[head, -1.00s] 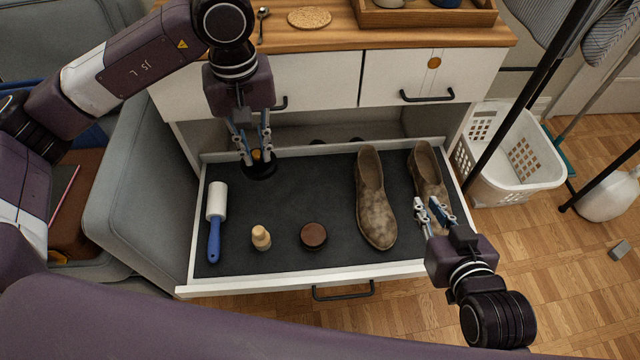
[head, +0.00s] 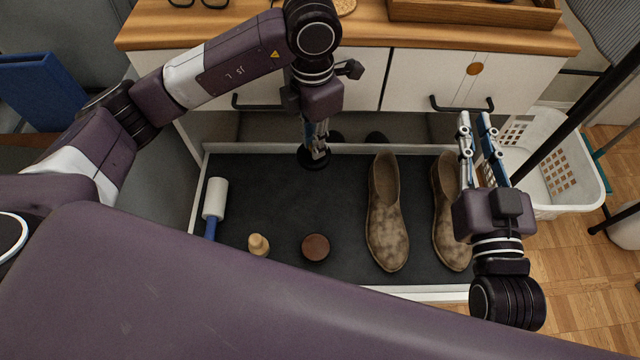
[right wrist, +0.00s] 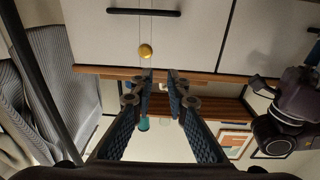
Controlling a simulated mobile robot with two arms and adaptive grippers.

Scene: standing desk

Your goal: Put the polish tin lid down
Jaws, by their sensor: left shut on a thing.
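My left gripper (head: 316,150) is shut on a dark round lid (head: 313,163), at the back of the open drawer. The lid looks roughly level; I cannot tell whether it touches the drawer floor. The fingers hide part of its top. A round tin with a brown top (head: 315,247) sits nearer the drawer front, apart from the lid. My right gripper (head: 476,118) is open and empty, over the drawer's right side, pointing at the cabinet front. Its parted fingers show in the right wrist view (right wrist: 160,80).
The drawer (head: 230,148) also holds a lint roller (head: 215,199), a small wooden piece (head: 258,245) and two mottled brown shoes (head: 386,215). Dark liner is bare around the lid. A white basket (head: 560,175) stands right. My own body hides the drawer's front left.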

